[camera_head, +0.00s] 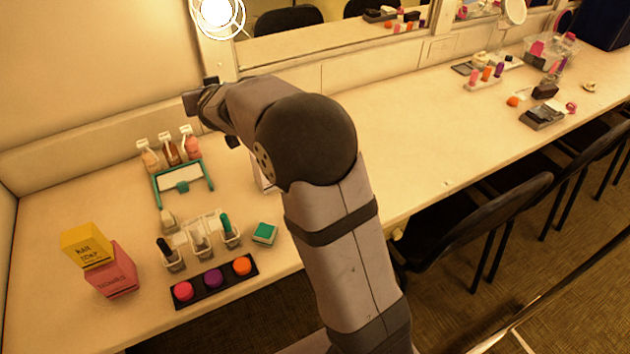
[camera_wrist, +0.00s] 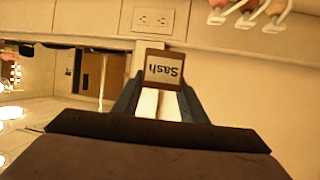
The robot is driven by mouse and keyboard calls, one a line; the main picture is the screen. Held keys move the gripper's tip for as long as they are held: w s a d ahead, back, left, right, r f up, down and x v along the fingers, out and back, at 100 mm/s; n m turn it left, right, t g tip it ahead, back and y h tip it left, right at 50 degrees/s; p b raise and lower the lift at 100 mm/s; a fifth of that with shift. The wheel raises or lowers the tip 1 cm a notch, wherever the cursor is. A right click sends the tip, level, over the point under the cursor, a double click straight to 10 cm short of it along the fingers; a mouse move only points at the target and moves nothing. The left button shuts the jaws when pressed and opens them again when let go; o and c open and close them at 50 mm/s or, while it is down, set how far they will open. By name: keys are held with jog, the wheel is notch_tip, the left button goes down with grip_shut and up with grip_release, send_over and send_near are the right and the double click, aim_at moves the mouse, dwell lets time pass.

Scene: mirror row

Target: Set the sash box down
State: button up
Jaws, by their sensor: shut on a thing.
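The sash box (camera_wrist: 160,68) is a small brown box with a white "Sash" label, which reads upside down in the wrist view. My gripper (camera_wrist: 158,94) is shut on it, with one finger on each side. In that view the box is in front of a pale wall with an outlet, and the gap to any surface cannot be told. In the head view my arm reaches over the left part of the counter (camera_head: 100,200) toward the mirror wall.
Three bottles (camera_head: 170,152) stand behind a teal holder (camera_head: 183,185). Nearer are clear cups (camera_head: 200,240), a green block (camera_head: 265,233), a dark palette (camera_head: 214,283), and a yellow box (camera_head: 87,245) on a pink box (camera_head: 113,272).

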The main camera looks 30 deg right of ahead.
jog(key=s+d+f+p, duration=0.1)
jog(key=s+d+f, duration=0.1)
jog(key=d, duration=0.4)
jog(key=s+d+f, duration=0.2)
jog(key=s+d, duration=0.1)
jog(key=d, duration=0.3)
jog(key=s+d+f+n+y+p, duration=0.1)
jog(key=s+d+f, duration=0.25)
jog(key=s, duration=0.25)
jog(key=s+d+f+n+y, duration=0.1)
jog(key=s+d+f, duration=0.25)
jog(key=s, duration=0.25)
jog(key=shift+a+f, duration=0.1)
jog(key=shift+f, duration=5.1)
jog(key=shift+f, duration=0.15)
jog(key=o, duration=0.7)
jog(key=shift+f, duration=0.1)
jog(key=o, duration=0.5)
jog(key=shift+c, duration=0.2)
